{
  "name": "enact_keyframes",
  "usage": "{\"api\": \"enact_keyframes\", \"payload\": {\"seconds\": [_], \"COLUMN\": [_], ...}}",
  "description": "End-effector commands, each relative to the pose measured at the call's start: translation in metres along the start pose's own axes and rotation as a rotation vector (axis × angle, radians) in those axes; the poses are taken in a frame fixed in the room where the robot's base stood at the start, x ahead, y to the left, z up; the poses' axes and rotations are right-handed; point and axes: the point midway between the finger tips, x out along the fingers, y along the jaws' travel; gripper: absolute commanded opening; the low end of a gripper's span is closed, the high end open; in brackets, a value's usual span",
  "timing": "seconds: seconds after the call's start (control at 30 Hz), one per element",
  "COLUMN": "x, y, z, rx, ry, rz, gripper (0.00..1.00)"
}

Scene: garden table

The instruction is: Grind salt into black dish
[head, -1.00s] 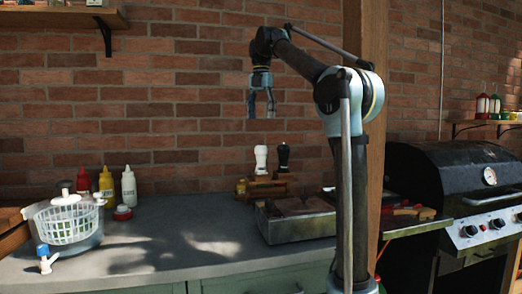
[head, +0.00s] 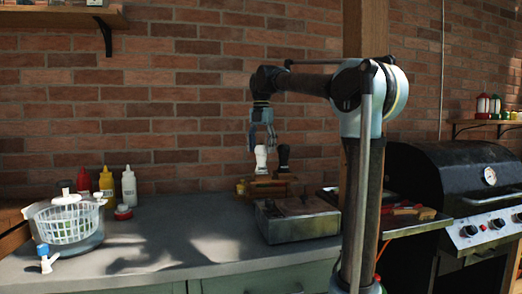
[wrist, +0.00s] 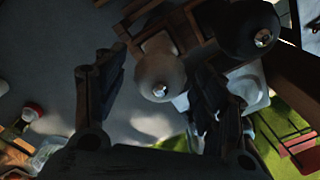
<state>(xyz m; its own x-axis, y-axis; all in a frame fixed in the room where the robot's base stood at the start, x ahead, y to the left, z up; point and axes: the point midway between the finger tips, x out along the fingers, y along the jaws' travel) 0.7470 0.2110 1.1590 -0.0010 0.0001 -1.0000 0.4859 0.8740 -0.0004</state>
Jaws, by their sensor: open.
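A white grinder (head: 261,159) and a black grinder (head: 283,158) stand side by side on a wooden rack (head: 268,186) at the back of the counter. My gripper (head: 263,143) points down, open, at the top of the white grinder. In the wrist view, the white grinder's round top (wrist: 160,78) lies between my spread fingers (wrist: 160,68), without clear contact. The black grinder (wrist: 248,28) is to the right, outside them. I cannot make out a black dish in either view.
A metal box-like unit (head: 298,220) stands in front of the rack. Sauce bottles (head: 106,183) and a white basket (head: 68,222) are at the left. A black grill (head: 455,190) is at the right. The middle-left counter (head: 180,235) is clear.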

Motion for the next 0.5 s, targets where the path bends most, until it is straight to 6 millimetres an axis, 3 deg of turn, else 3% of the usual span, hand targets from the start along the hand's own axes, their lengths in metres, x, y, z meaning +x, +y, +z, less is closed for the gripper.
{"api": "enact_keyframes", "payload": {"seconds": [0.3, 0.5], "x": [0.0020, 0.0020], "y": [0.0001, 0.0005], "z": [-0.0001, -0.0003], "rx": [0.000, -0.001], "ry": [0.000, 0.000], "rz": [0.000, 0.000], "gripper": [0.62, 0.20]}}
